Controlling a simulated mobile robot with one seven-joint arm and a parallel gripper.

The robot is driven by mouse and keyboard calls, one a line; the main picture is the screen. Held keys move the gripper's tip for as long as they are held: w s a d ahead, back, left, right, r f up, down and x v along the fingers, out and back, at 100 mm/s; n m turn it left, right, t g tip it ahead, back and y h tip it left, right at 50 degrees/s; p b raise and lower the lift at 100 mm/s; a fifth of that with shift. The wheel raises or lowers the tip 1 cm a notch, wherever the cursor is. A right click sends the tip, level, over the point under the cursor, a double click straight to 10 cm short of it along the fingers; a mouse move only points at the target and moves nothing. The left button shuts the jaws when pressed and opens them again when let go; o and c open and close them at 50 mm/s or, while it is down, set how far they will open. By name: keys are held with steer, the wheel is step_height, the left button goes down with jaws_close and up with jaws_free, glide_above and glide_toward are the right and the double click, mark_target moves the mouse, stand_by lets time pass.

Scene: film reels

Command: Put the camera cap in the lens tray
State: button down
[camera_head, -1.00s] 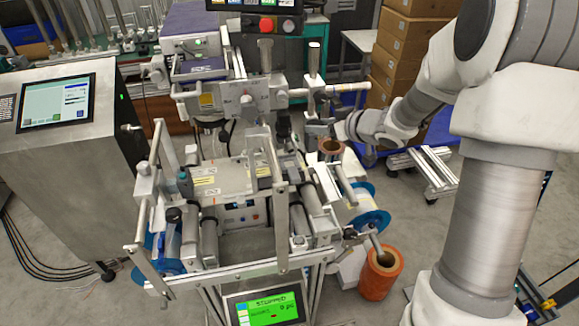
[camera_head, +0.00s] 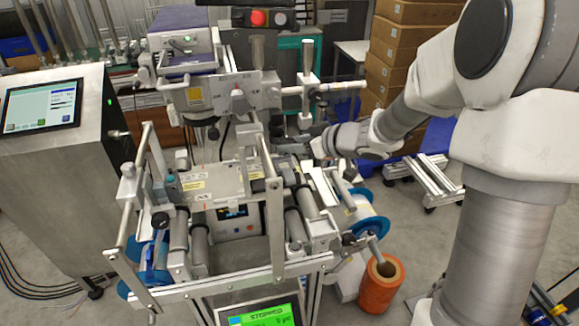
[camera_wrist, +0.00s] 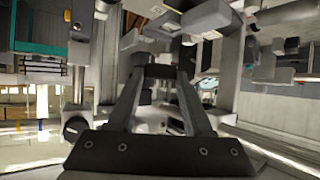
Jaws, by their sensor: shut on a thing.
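My gripper (camera_head: 290,143) is over the right side of the machine in the head view, reaching left from my wrist. In the wrist view, the two grey fingers of my gripper (camera_wrist: 160,74) run up from a dark base and come close together at dark tips. They are shut on a small dark thing at the tips, too unclear to name. I cannot pick out the camera cap or the lens tray for certain in either view.
The machine's white frame (camera_head: 225,185), with posts and rollers, stands close below and left of my gripper. An orange roll (camera_head: 378,292) and a blue disc (camera_head: 370,230) are at its right. Brown boxes (camera_head: 400,45) stand behind. A grey console (camera_head: 60,165) is at left.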

mark_target(277, 161)
steer(key=shift+s+a+f, duration=0.15)
steer(key=shift+a+f, duration=0.3)
steer(key=shift+a, duration=0.05)
steer(key=shift+f+b, duration=0.95)
steer(key=shift+f, duration=0.9)
steer(key=shift+f, duration=0.2)
steer(key=shift+c, duration=1.6)
jaws_free()
